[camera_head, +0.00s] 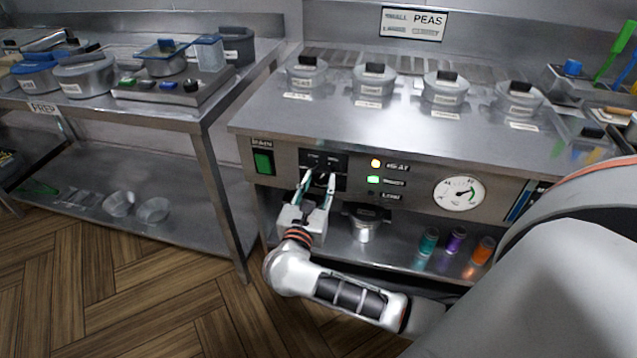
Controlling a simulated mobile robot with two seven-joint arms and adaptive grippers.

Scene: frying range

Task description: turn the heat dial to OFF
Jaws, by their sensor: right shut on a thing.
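The frying range has a steel front panel (400,212) with a small black control plate (341,160) on it. My right gripper (318,181) reaches up to this plate from below. Its two fingers stand on either side of the dark heat dial (319,177) and are shut on it. The fingers partly hide the dial and the marks around it, so I cannot read its setting. My left gripper is not in view.
A round white gauge (459,193) is on the panel to the right. Lidded pots (374,79) stand on the range top. A metal cup (363,229) and several coloured bottles (456,239) stand on the shelf below. A prep table (203,117) is at left.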

